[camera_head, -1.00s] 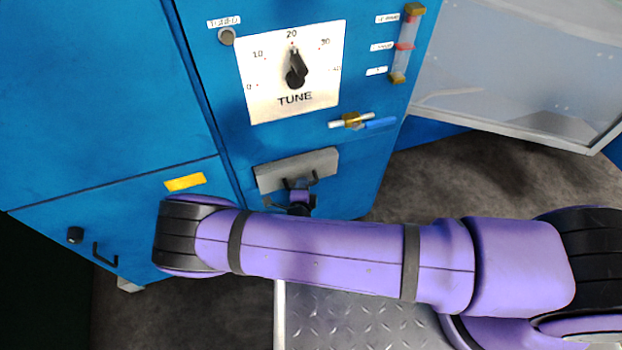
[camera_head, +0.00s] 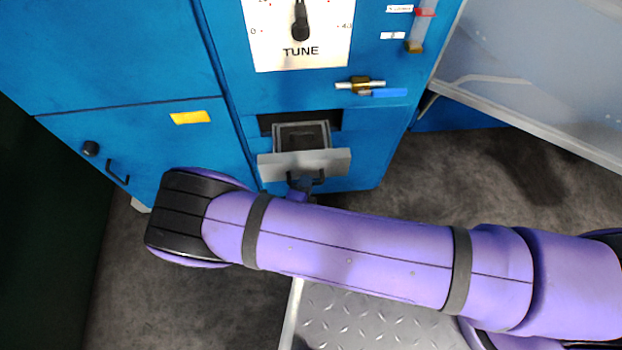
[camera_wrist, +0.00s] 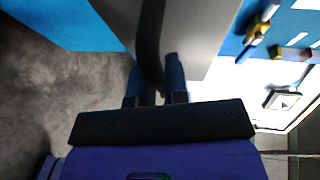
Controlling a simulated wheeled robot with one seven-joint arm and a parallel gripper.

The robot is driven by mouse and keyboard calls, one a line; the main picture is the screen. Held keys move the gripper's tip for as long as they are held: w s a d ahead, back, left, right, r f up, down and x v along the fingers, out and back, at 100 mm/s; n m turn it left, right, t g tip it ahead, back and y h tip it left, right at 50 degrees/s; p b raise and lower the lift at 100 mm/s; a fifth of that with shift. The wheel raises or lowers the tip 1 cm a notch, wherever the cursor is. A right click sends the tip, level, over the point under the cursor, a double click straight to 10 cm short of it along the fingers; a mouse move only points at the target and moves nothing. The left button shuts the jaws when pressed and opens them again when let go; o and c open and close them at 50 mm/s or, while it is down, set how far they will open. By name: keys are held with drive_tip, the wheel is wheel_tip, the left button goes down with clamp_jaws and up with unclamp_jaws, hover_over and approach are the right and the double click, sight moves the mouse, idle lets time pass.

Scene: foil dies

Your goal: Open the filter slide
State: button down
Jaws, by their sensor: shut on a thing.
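The filter slide (camera_head: 335,163) is a grey-fronted drawer low in the blue cabinet. It stands pulled out of its dark slot, and a dark framed tray (camera_head: 302,136) shows behind its front. A black bar handle is on the front. My gripper (camera_head: 303,184) is at this handle, mostly hidden behind my purple arm in the head view. In the wrist view, my gripper (camera_wrist: 156,88) has its two fingers on either side of the black handle (camera_wrist: 150,45), shut on it, with the grey front close beyond.
Above the slide are a valve with a blue lever (camera_head: 382,92), a TUNE dial (camera_head: 325,48) and a sight gauge (camera_head: 420,30). A lower door with a black handle (camera_head: 117,171) is at left. A grey framed panel (camera_head: 540,70) stands at right. A metal tread plate (camera_head: 365,320) lies below.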

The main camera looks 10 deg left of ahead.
drive_tip(key=c, duration=1.1)
unclamp_jaws()
drive_tip(key=shift+c, duration=0.2)
drive_tip(key=shift+s, duration=0.1)
drive_tip(key=v, duration=1)
drive_tip(key=shift+s, duration=0.35)
drive_tip(key=shift+a, duration=0.1)
